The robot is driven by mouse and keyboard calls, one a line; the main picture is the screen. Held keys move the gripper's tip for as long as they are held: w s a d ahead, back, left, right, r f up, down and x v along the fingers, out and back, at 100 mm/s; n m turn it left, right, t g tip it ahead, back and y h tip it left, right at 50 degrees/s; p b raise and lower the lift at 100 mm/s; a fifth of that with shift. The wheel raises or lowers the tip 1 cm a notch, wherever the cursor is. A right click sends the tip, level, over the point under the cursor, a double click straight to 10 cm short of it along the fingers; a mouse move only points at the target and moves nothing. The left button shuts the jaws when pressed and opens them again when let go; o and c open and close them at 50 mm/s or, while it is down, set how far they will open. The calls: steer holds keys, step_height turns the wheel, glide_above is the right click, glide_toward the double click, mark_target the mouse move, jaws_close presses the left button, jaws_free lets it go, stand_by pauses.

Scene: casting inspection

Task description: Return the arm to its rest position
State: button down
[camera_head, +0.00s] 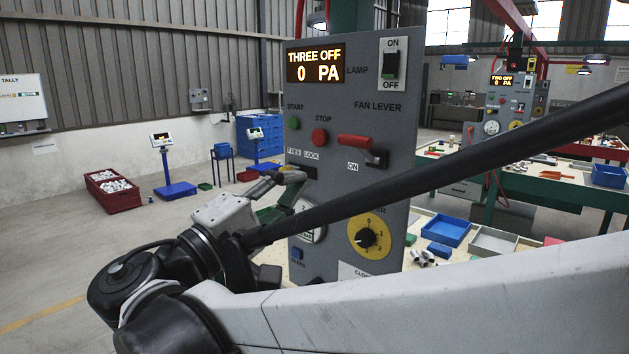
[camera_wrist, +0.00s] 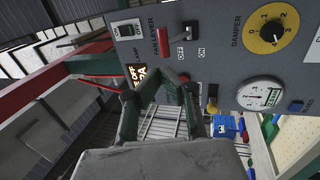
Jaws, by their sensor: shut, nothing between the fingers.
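My gripper (camera_head: 294,178) is in front of the left part of a grey control panel (camera_head: 345,100) in the head view. It is shut and empty, its fingers near the FREE/LOCK lever; I cannot tell whether they touch it. In the wrist view my gripper (camera_wrist: 174,78) points up the picture, its fingers overlapping the panel's lower edge. My arm stretches from the lower right of the head view to the gripper. The panel's display (camera_head: 316,63) reads THREE OFF, 0 PA.
The panel carries a red fan lever (camera_head: 355,141), a red stop button (camera_head: 320,137), a green start button (camera_head: 293,123) and a yellow damper dial (camera_head: 368,236). A blue tray (camera_head: 446,230) lies on the bench at right. Open floor and a red crate (camera_head: 113,191) are at left.

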steer(key=d+f+m+g+y+b, duration=0.1)
steer(key=d+f+g+y, duration=0.25)
steer(key=d+f, duration=0.55)
steer(key=d+f+m+g+y, duration=0.15)
steer(key=d+f+g, duration=0.25)
steer(key=d+f, duration=0.55)
steer(key=s+d+f+m+y+b, duration=0.1)
steer(key=s+d+f+m+y, duration=0.1)
steer(key=s+f+m+y, duration=0.1)
steer(key=s+d+f+m+g+y, duration=0.1)
steer(key=s+d+f+m+y, duration=0.2)
steer(key=s+f+y, duration=0.3)
step_height(320, 180, down, 2)
steer(key=shift+s+f+m+b, duration=0.15)
steer(key=shift+s+m+b, duration=0.4)
steer(key=shift+s, duration=0.6)
